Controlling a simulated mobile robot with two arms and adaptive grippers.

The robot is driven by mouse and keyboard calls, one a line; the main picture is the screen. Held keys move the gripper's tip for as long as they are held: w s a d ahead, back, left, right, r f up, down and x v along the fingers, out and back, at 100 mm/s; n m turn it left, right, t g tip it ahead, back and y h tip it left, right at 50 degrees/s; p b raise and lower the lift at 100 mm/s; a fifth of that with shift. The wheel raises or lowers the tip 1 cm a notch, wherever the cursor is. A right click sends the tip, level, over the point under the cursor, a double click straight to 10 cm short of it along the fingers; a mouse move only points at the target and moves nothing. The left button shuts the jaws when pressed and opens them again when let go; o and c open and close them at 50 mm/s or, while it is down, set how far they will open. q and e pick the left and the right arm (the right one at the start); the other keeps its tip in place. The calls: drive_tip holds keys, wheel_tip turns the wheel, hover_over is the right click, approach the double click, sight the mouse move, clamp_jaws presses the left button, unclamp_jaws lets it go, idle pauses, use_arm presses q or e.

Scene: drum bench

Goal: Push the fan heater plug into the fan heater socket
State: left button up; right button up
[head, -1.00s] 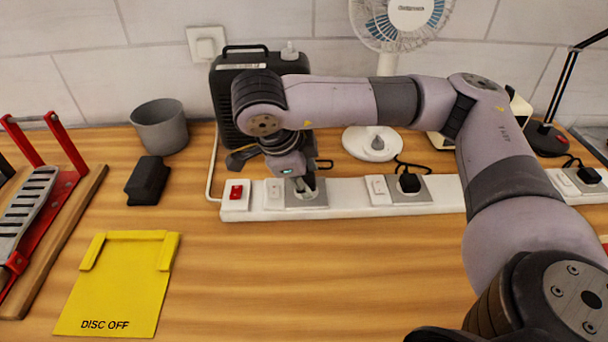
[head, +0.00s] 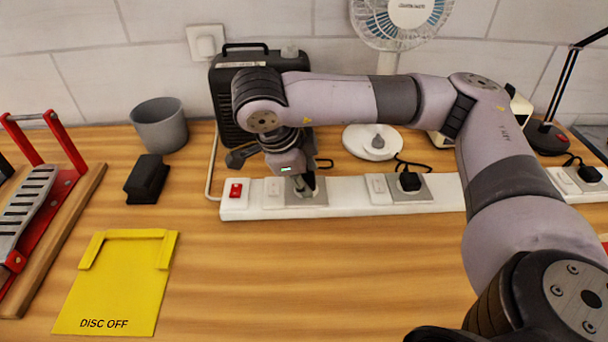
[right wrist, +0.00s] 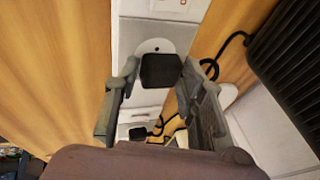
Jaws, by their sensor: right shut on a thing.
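The fan heater plug (right wrist: 160,70) is a black block between the fingertips of my right gripper (right wrist: 160,78) in the right wrist view. In the head view my right gripper (head: 304,188) points down at the fan heater socket (head: 320,199), a grey plate on the white power strip, and hides the plug. The socket also shows in the right wrist view (right wrist: 150,47), with the plug over its round white face. I cannot tell how far the plug sits in it. The black fan heater (head: 226,105) stands behind my arm. My left gripper is out of view.
The white power strip (head: 345,190) has a red switch (head: 236,191) and another black plug (head: 410,181) further right. The front middle bench is clear.

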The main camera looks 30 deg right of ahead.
drive_tip(key=shift+f+b, duration=0.3)
drive_tip(key=shift+f, duration=0.1)
idle(0.5)
drive_tip(key=o, duration=1.2)
drive_tip(key=shift+r, duration=0.15)
drive_tip(key=v, duration=1.1)
drive_tip(key=shift+a+r, duration=0.2)
drive_tip(key=shift+r, duration=0.15)
drive_tip(key=shift+f, duration=0.1)
